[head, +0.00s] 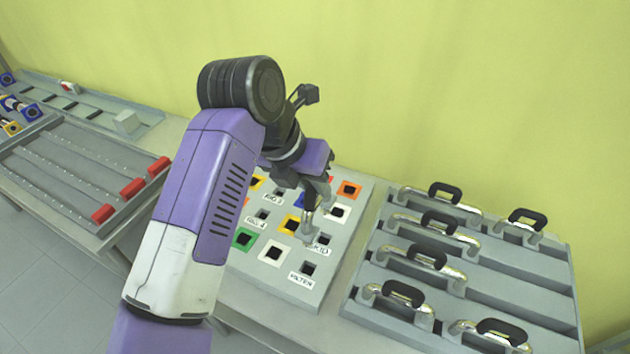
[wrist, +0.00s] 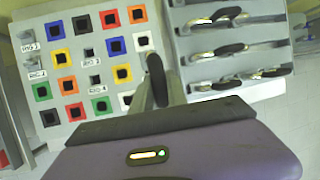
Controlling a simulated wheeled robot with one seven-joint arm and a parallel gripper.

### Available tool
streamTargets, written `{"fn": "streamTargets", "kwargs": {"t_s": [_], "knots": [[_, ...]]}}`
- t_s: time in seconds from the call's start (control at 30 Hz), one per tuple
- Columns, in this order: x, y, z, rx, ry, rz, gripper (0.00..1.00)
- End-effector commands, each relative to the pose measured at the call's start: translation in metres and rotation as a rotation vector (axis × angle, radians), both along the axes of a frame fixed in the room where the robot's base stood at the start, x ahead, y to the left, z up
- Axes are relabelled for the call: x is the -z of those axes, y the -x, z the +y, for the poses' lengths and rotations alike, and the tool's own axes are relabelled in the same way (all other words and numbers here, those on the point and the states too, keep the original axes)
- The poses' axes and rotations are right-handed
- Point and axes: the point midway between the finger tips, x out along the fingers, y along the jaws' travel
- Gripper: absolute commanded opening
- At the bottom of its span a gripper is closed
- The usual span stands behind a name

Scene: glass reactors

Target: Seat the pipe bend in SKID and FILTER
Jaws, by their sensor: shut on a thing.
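My gripper (head: 318,188) hangs over the right part of the socket panel (head: 340,238), shut on a pipe bend (head: 309,228). The bend is pale and glassy; its lower end shows just above the panel, left of the SKID label (head: 322,241). I cannot tell whether that end touches a socket. In the wrist view, my gripper (wrist: 157,88) points at the panel's right side with a dark handle at its tip; the rest of the bend is hidden. The FILTER socket (head: 308,268) is open and empty near the panel's front edge, above its label (head: 301,279).
The panel has several coloured square sockets and other labelled holes. A grey rack (head: 555,290) to the right holds several bends with black handles. A rail tray with red blocks (head: 102,214) lies at the left. The yellow wall stands close behind the panel.

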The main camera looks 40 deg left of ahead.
Motion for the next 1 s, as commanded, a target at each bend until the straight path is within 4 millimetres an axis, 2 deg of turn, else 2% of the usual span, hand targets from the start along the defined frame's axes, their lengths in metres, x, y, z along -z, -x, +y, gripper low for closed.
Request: {"fn": "streamTargets", "kwargs": {"t_s": [1.0], "knots": [[0.057, 0.0, -0.001, 0.001, 0.0, -0.001, 0.0]]}}
